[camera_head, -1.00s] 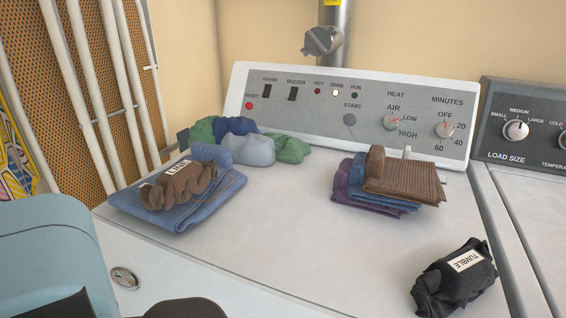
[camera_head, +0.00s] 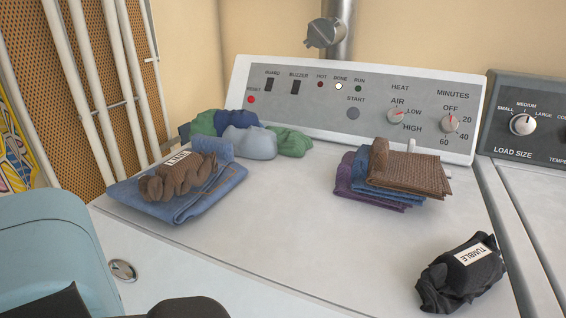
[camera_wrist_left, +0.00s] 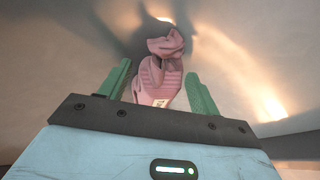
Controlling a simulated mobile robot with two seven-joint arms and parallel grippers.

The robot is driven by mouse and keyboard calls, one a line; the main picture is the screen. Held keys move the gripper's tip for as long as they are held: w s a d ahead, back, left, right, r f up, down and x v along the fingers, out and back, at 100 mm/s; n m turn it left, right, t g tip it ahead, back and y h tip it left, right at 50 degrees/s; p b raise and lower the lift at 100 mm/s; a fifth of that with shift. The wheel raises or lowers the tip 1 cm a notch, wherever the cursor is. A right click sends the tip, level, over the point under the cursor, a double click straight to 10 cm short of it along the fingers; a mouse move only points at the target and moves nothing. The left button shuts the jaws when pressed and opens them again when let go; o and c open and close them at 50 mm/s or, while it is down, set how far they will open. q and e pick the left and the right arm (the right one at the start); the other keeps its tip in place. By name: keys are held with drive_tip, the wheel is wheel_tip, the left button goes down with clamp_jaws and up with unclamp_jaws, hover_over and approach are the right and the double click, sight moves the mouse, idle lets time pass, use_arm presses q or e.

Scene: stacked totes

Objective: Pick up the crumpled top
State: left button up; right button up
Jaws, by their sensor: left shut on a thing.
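My left gripper (camera_wrist_left: 160,88) shows in the left wrist view, its two green fingers on either side of a crumpled pink garment (camera_wrist_left: 165,72). It is shut on this garment, which has ribbed folds and a small pale label near the palm. The garment and the fingertips do not show in the head view. There, a crumpled brown garment (camera_head: 172,184) with a white label lies on a folded blue cloth (camera_head: 205,208). A crumpled black garment (camera_head: 482,272) labelled TUMBLE lies at the front right. My right gripper is not in view.
The white machine top (camera_head: 290,225) is clear in its middle. A folded stack (camera_head: 415,172) of brown, blue and purple cloths lies right of centre. Green, blue and grey bundles (camera_head: 250,143) lie at the back left, by the control panel (camera_head: 315,98). Another machine (camera_head: 540,195) adjoins at right.

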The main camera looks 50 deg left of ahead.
use_arm(q)
wheel_tip(320, 180, up, 9)
drive_tip(key=p, duration=0.3)
drive_tip(key=shift+p, duration=0.35)
drive_tip(key=shift+r, duration=0.5)
